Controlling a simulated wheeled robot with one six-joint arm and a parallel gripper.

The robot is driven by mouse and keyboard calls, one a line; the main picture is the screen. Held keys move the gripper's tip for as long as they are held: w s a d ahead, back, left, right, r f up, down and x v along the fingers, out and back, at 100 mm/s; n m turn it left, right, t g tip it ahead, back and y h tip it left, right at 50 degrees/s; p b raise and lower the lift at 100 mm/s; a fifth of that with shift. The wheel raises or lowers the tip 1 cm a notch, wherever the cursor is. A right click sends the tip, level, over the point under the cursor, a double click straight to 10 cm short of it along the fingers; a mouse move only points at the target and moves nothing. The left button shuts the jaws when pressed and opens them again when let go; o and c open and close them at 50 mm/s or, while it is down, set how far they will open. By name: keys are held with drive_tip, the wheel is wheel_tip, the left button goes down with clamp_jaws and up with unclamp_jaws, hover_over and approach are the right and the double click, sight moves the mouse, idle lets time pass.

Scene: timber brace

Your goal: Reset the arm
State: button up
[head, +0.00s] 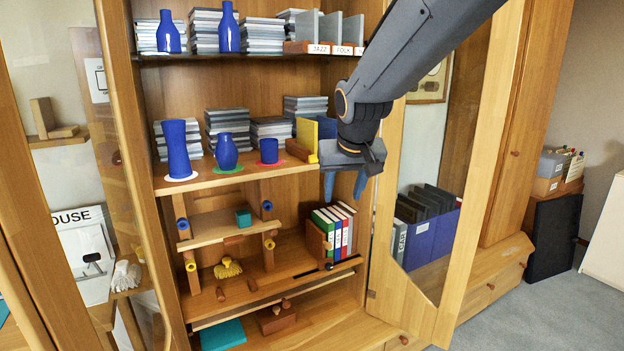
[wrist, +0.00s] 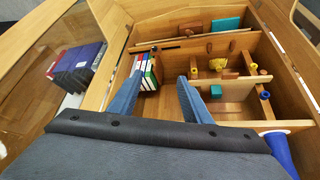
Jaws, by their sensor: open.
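My gripper (head: 344,187) hangs from my dark grey arm in front of the right side of the open wooden cabinet, its blue fingers pointing down. The fingers are apart with nothing between them. In the wrist view my gripper (wrist: 157,95) shows two blue fingers spread over the cabinet's lower part. A row of coloured books (head: 335,230) stands on the lower shelf, below my gripper and apart from it. The books also show beyond the left finger in the wrist view (wrist: 145,72).
The upper shelf (head: 240,180) holds blue vases and stacks of cases. A small wooden stand (head: 222,228) bears a teal block (head: 243,217). A yellow object (head: 228,268) lies under it. An open glazed door (head: 440,190) is close on the right, with dark folders beyond.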

drive_tip(key=s+d+f+g, duration=0.2)
drive_tip(key=s+d+f, duration=0.2)
drive_tip(key=s, duration=0.5)
drive_tip(key=s+d+f+m+g, duration=0.1)
drive_tip(key=s+d+f, duration=0.3)
drive_tip(key=s+f, duration=0.4)
drive_tip(key=s+d+f+g, duration=0.2)
drive_tip(key=s+d+f, duration=0.2)
drive_tip(key=s, duration=0.5)
wheel_tip(320, 180, down, 3)
drive_tip(key=shift+s+r+g+h, duration=0.15)
drive_tip(key=shift+s+g+h, duration=0.15)
drive_tip(key=shift+s+g, duration=0.1)
